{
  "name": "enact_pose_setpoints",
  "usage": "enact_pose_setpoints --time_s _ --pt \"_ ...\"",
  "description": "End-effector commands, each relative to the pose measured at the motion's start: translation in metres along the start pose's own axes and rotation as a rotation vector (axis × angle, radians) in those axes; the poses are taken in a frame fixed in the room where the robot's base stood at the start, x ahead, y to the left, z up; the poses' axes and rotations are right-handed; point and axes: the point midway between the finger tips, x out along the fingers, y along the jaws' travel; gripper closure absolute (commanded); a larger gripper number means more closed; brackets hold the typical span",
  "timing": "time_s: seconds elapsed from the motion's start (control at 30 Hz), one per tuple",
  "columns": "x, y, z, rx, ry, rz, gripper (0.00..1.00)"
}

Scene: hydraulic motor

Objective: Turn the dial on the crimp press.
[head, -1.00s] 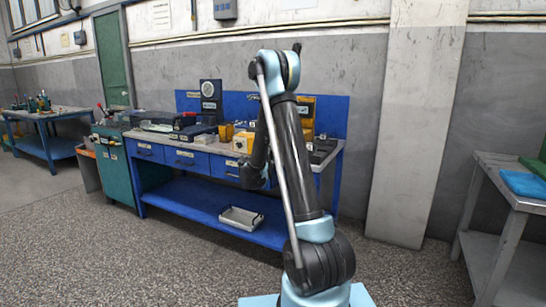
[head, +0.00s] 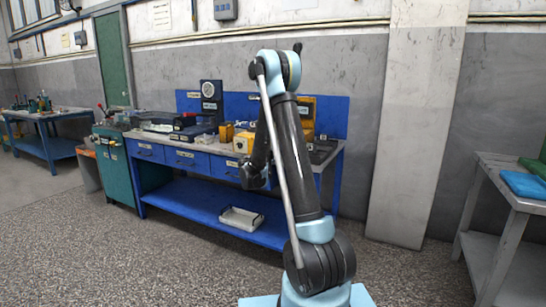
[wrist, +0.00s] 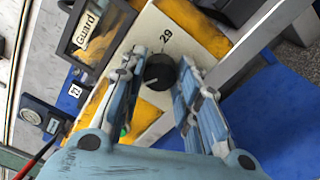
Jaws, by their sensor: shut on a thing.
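The crimp press, a yellow and cream machine (wrist: 205,25), fills the middle of the wrist view, with a label "29" on its cream face. Its black round dial (wrist: 160,72) sits on that face. My gripper (wrist: 162,64) has one finger on each side of the dial and is shut on it. The lower part of the dial shows between the fingers. In the head view, the yellow and cream machine (head: 243,142) stands on the blue bench, partly behind my arm. The gripper's hold on the dial is hidden there.
A framed "Guard" panel (wrist: 92,28) is beside the press in the wrist view. The blue bench (head: 165,152) carries several other devices, with a tray (head: 241,218) on its lower shelf. A grey table (head: 500,185) stands at the right. The floor in front is clear.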

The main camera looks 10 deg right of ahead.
Motion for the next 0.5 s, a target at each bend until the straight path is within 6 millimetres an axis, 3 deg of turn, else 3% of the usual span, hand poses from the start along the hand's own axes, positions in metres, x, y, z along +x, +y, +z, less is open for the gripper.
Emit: enact_pose_setpoints --time_s 0.5 --pt "-0.0004 -0.0023 0.0002 -0.112 0.001 -0.005 0.94"
